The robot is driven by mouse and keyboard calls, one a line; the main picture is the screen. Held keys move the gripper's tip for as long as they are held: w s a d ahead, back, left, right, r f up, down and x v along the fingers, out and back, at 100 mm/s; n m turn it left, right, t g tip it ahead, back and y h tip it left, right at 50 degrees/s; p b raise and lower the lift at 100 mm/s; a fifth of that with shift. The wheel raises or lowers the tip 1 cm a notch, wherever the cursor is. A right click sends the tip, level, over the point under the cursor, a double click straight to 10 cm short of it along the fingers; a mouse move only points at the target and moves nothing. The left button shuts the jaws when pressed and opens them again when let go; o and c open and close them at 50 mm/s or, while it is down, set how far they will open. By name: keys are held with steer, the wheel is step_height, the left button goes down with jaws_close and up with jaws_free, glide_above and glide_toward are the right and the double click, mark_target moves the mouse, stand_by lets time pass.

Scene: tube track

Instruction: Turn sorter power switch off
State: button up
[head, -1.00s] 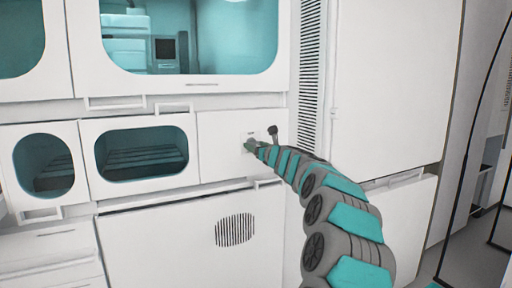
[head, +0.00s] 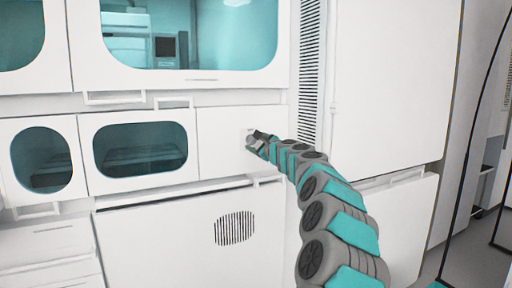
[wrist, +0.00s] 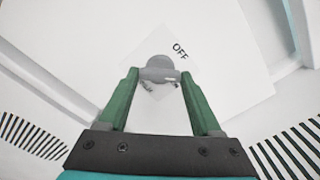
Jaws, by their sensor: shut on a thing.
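The power switch is a round grey knob (wrist: 159,66) with a bar handle, set on a pale square plate (wrist: 178,36) on the white sorter front. The word OFF is printed on this plate beside the knob, tilted in the wrist view. My gripper (wrist: 159,75) has its two green fingers on either side of the knob's bar and is shut on it. In the head view my gripper (head: 250,142) is at the right part of the white panel and hides most of the switch. Which way the knob points is hard to tell.
The white panel (head: 222,150) has a small window bay (head: 145,150) to its left and a large teal window (head: 200,35) above. A lower panel with a vent grille (head: 234,228) is below. A tall slotted vent (head: 310,75) stands to the right.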

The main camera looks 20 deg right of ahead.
steer(key=n+b, duration=0.1)
steer(key=n, duration=0.1)
steer(key=n+b, duration=0.2)
steer(key=n, duration=0.1)
steer(key=shift+f+n, duration=0.2)
steer(key=shift+n, duration=0.1)
steer(key=shift+r+n+b, duration=0.1)
steer(key=shift+n+b, duration=1.25)
steer(key=shift+n, duration=0.45)
steer(key=o, duration=1.4)
steer(key=shift+r, duration=0.1)
steer(key=shift+s+b, duration=0.45)
steer(key=shift+s, duration=3.45)
steer(key=shift+d, duration=0.1)
